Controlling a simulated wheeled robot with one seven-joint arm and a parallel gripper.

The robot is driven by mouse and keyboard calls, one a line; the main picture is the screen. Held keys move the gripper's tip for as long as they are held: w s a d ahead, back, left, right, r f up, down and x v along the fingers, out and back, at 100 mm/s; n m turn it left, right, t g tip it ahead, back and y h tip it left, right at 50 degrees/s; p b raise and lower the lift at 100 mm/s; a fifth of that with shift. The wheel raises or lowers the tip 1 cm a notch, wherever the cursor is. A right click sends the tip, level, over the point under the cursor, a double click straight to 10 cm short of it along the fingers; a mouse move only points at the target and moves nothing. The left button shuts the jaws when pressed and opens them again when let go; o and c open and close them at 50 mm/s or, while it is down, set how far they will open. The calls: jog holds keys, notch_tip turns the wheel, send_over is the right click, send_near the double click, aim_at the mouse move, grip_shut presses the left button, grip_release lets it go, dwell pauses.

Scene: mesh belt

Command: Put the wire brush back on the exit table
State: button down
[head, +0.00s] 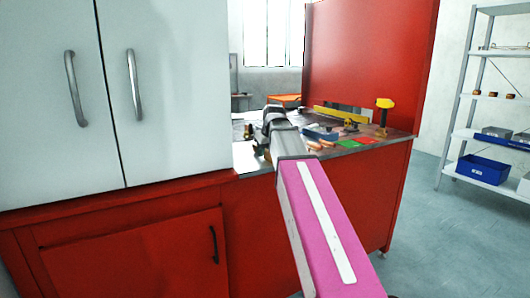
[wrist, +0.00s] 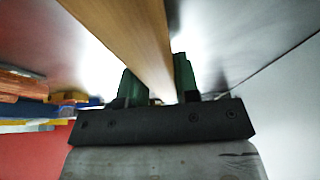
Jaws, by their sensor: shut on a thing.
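A long pale-brown wooden bar (wrist: 130,32) runs between the green fingers of my gripper (wrist: 158,85) in the wrist view. It looks like the wire brush's handle; no bristles can be made out. The fingers are shut on it. In the head view, my pink arm reaches over a grey metal tabletop (head: 398,136) on a red base, which appears to be the exit table. My gripper and the brush are hidden or too small to tell there, at the far end of the arm. Whether the brush touches the tabletop cannot be told.
Right of my arm, the tabletop holds a yellow-headed tool (head: 384,107), a yellow bar (head: 340,115), a green piece (head: 346,143), a red piece (head: 366,140) and other small items. A red panel (head: 370,60) rises behind. White cabinets (head: 165,80) block the left. Shelving (head: 485,150) stands right.

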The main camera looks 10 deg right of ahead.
jog(key=shift+f, duration=0.1)
jog(key=c, duration=0.8)
grip_release()
jog(key=shift+c, duration=0.2)
jog(key=v, duration=1.2)
